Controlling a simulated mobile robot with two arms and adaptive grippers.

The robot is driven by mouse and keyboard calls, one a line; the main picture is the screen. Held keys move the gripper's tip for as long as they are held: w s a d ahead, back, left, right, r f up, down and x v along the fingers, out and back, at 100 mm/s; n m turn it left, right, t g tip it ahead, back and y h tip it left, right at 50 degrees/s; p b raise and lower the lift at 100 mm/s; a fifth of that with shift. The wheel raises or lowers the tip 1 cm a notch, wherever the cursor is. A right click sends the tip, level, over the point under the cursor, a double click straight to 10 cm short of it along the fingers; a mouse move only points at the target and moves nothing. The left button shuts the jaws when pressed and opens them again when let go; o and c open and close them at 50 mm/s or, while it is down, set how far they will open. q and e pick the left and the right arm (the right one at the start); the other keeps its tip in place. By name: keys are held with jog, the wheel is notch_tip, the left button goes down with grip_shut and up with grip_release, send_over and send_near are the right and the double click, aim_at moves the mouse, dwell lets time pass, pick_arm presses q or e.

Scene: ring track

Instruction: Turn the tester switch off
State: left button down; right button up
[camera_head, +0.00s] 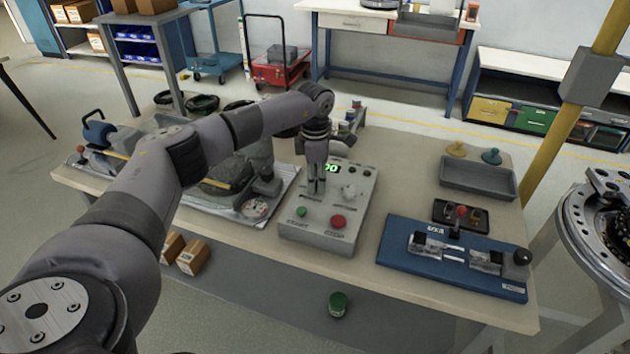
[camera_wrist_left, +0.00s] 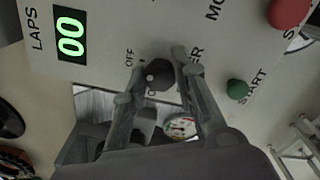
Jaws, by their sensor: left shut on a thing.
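The tester is a grey box (camera_head: 330,235) on the table, with a lit green display (camera_head: 331,169) that reads 00 in the left wrist view (camera_wrist_left: 70,35). My left gripper (camera_head: 316,190) points down onto its top panel. In the left wrist view the two fingertips (camera_wrist_left: 159,66) are shut around a dark round knob (camera_wrist_left: 160,75), the switch, with OFF printed beside it and a partly covered POWER label. The fingers hide the knob in the head view. Its exact setting cannot be told. My right gripper is not in view.
A blue fixture (camera_head: 405,260) and a grey tray (camera_head: 478,180) stand to the right. A cluttered board (camera_head: 225,207) lies left.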

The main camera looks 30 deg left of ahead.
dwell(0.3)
pick_arm(q)
jog(key=c, duration=1.3)
grip_release()
notch_tip(320, 180, up, 12)
